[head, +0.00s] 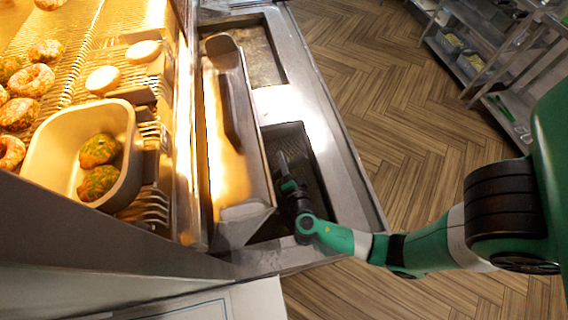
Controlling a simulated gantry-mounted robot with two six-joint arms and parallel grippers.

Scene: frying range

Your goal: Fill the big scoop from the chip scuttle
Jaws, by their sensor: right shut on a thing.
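My right gripper (288,187) reaches down into a dark recessed well (306,151) in the steel counter. It is shut on a dark, slim piece (282,162) that looks like a handle; I cannot tell whether this is the big scoop, as the rest is lost in the dark well. Left of it stands a long, sloped steel trough (234,177), which may be the chip scuttle. It is lit warm, with a dark raised strip (228,108) along it. I see no chips clearly in it. My left gripper is not in view.
Left of the trough is a lit wire rack (82,75) with several round breaded pieces and a cream tub (72,128) holding two green-flecked pieces. Another steel well (256,58) lies behind. Shelving (484,60) stands far right; the wooden floor (372,95) between is clear.

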